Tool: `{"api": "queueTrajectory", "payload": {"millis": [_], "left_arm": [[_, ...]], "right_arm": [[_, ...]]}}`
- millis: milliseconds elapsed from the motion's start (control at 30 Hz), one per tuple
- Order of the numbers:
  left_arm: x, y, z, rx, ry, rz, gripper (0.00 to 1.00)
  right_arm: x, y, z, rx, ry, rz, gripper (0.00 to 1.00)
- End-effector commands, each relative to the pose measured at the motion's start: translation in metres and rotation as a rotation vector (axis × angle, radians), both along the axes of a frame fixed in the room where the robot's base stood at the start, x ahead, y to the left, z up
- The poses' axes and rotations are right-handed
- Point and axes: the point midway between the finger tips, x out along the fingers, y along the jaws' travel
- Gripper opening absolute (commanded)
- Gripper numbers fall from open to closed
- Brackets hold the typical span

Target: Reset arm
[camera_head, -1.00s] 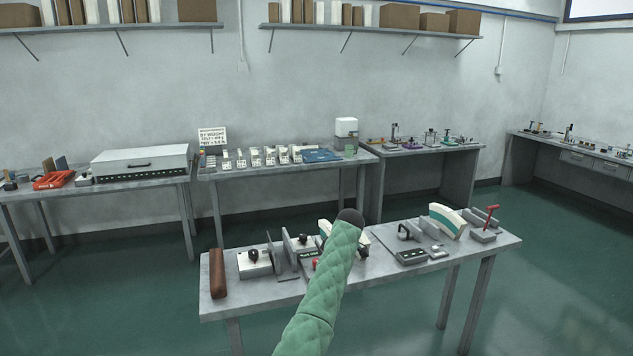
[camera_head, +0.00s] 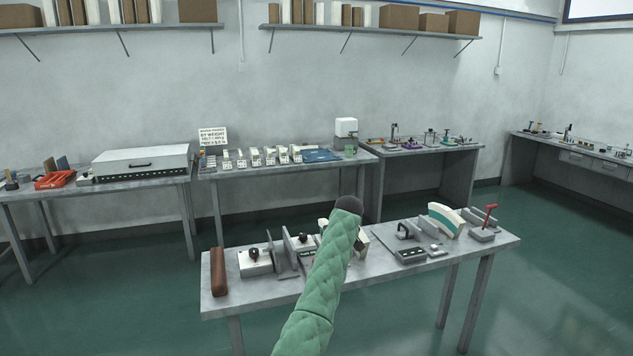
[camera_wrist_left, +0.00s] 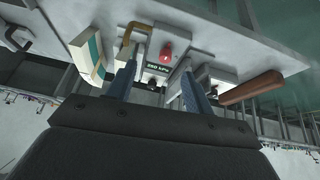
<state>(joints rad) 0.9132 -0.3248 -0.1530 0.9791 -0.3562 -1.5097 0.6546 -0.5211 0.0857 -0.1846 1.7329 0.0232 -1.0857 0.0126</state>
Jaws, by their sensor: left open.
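My left arm in its green quilted sleeve reaches over the front table (camera_head: 370,280) in the head view, its dark end above the middle. Its gripper is hidden there behind the sleeve. In the left wrist view my left gripper (camera_wrist_left: 158,74) is open, its two blue-grey fingers apart with nothing held between them. Beyond the fingers are a small "kPa" display (camera_wrist_left: 159,68) and a red knob (camera_wrist_left: 165,51) of the tabletop device. My right gripper is not in view.
The table holds a brown roller (camera_head: 218,272), a grey block with a black knob (camera_head: 255,261), a curved white-and-green stack (camera_head: 446,219), a dark button box (camera_head: 410,255) and a red-handled tool (camera_head: 486,222). Benches line the back wall. Green floor lies free at right.

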Motion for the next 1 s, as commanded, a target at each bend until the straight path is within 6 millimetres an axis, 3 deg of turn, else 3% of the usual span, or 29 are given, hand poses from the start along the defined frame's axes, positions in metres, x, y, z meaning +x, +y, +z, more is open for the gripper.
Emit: {"api": "queueTrajectory", "payload": {"millis": [233,333,433,667,1000], "left_arm": [[0.019,0.003,0.072,0.006,-0.194,-0.239,0.52],[0.018,0.013,0.081,0.019,-0.266,-0.321,0.52],[0.014,0.023,0.076,0.031,-0.313,-0.379,0.52],[-0.008,0.049,0.037,0.053,-0.377,-0.464,0.52],[-0.077,0.098,-0.078,0.064,-0.390,-0.530,0.52]], "right_arm": [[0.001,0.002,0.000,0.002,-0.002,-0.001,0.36],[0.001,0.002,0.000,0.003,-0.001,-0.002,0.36],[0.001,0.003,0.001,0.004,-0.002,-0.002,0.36],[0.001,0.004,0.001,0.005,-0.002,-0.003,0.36],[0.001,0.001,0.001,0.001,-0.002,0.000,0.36]]}}
